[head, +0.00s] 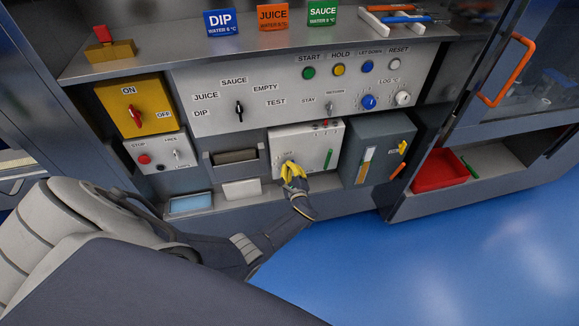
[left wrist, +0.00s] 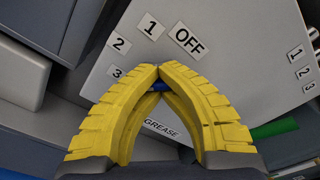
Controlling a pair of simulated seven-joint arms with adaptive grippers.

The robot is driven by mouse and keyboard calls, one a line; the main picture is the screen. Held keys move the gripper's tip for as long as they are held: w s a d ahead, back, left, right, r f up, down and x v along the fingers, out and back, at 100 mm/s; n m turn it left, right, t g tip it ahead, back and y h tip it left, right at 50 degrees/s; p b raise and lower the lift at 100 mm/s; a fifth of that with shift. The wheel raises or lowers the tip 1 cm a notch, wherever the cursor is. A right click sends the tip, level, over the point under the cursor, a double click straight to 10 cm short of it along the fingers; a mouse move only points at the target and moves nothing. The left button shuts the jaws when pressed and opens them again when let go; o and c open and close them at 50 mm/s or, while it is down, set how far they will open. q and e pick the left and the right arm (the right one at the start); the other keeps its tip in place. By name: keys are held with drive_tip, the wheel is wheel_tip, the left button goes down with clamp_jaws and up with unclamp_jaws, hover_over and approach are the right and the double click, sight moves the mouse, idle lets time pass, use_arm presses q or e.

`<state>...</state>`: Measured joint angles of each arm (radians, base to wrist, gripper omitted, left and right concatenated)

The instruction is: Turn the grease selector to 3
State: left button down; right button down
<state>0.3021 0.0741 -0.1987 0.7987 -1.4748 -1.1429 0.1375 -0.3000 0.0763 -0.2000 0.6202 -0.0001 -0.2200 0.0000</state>
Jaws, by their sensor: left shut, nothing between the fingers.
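The grease selector (left wrist: 160,87) shows as a small bit of blue behind my fingertips in the left wrist view. Labels OFF, 1, 2 and 3 sit around it, with the word GREASE below. Its pointer is hidden, so I cannot tell its setting. It sits on the front of a light grey box (head: 328,135) in the head view. My left gripper (left wrist: 158,72) has yellow ribbed fingers, shut with the tips together and nothing between them, right in front of the selector. Whether they touch it I cannot tell. The left gripper (head: 292,171) hides the selector in the head view.
A second scale numbered 1, 2, 3 and a green part (left wrist: 274,129) are on the right in the left wrist view. A dark grey box (head: 378,140) stands right of the light grey box. The yellow ON/OFF switch box (head: 155,95) is at the left. Blue floor (head: 420,260) is clear at the front right.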

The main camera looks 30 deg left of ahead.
use_arm(q)
drive_tip(key=c, duration=2.2)
unclamp_jaws()
drive_tip(key=shift+w+a+r, duration=0.15)
drive_tip(key=shift+a+r, duration=0.2)
drive_tip(key=shift+r, duration=0.1)
drive_tip(key=c, duration=1.3)
unclamp_jaws()
drive_tip(key=shift+f, duration=0.1)
drive_tip(key=shift+c, duration=0.2)
drive_tip(key=o, duration=0.7)
drive_tip(key=shift+o, duration=0.2)
drive_tip(key=shift+s+d+f, duration=0.2)
drive_tip(key=shift+s+d, duration=0.15)
drive_tip(key=shift+d, duration=0.05)
drive_tip(key=v, duration=1.1)
drive_tip(key=shift+s+d+r, duration=0.1)
